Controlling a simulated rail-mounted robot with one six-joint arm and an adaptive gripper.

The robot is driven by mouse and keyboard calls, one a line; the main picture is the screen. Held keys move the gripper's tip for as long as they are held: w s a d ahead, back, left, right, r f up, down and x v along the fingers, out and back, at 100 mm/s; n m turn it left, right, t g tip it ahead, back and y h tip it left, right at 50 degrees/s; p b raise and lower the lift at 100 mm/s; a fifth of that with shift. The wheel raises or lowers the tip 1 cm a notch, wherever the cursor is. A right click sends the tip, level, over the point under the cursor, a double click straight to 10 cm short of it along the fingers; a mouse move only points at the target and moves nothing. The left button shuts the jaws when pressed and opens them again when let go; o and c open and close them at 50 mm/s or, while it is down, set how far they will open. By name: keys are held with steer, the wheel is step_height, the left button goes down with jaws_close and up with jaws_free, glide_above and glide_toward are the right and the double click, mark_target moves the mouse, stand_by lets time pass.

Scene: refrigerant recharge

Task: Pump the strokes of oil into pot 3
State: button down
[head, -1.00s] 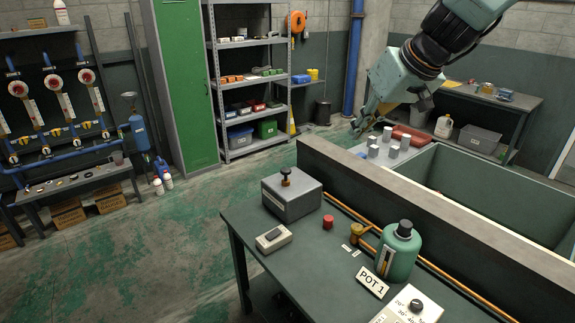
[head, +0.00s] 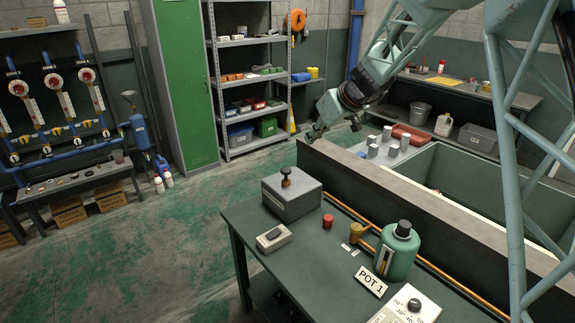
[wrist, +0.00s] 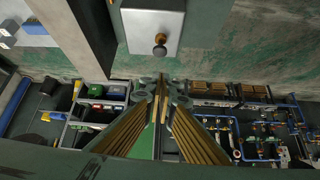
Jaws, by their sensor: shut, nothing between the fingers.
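My gripper (head: 311,136) is shut and empty, held in the air beyond the far left end of the low wall. In the wrist view my gripper (wrist: 163,90) points toward the floor and shelves. A grey box with a dark knob on top (head: 291,198) stands on the near bench; it also shows at the top of the wrist view (wrist: 152,22), apart from the fingers. A green pot with a black cap (head: 399,252) stands by a card reading POT 1 (head: 370,282). No pot marked 3 can be made out.
The near bench (head: 262,282) also holds a small grey device (head: 270,238), a red cap (head: 328,221), a brass fitting (head: 356,232) and a dial panel (head: 411,305). The long low wall (head: 430,215) runs behind it. Open floor (head: 150,250) lies left.

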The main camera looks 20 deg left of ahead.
steer(key=w+a+f+n, duration=0.1)
steer(key=w+a+f, duration=0.3)
steer(key=a+f, duration=0.2)
steer(key=shift+f, duration=0.25)
steer(key=shift+w+a+f, duration=0.1)
steer(key=shift+w+a, duration=0.05)
steer(key=shift+a, duration=0.05)
steer(key=p, duration=0.2)
glide_above(288, 172)
steer(key=shift+w+a+f, duration=0.1)
steer(key=shift+f, duration=1.1)
steer(key=shift+w+a+f, duration=0.15)
steer(key=shift+f, duration=1.1)
steer(key=shift+w+a+f, duration=0.1)
steer(key=shift+f, duration=1.1)
steer(key=shift+d+f, duration=0.15)
steer(key=shift+f, duration=1.8)
steer(key=shift+f+b, duration=0.2)
steer(key=shift+b, duration=0.1)
steer(key=shift+s+f+b, duration=0.1)
steer(key=shift+f+b, duration=1.35)
steer(key=shift+b, duration=1.15)
steer(key=shift+f, duration=0.1)
